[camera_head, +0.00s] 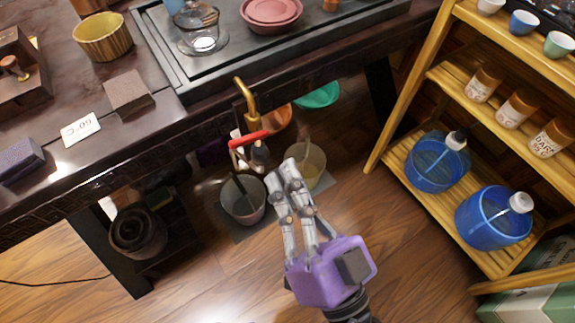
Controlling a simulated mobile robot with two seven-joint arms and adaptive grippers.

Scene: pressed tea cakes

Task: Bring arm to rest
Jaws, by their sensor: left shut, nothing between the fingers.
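My left gripper (282,170) has a purple body and grey jointed fingers. It is low in the middle of the head view, pointing up the picture toward the table's front edge. Its two fingers lie close together, shut and empty. Behind the fingertips, the floor and some buckets show below the table. My right gripper is not in view.
The dark table (190,130) holds a tea tray (215,82), a wooden cup (102,36) and a card (80,129). A brass tap (249,100) hangs at its edge above a grey bucket (242,203). A wooden shelf (405,110) stands right. Open floor lies lower left.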

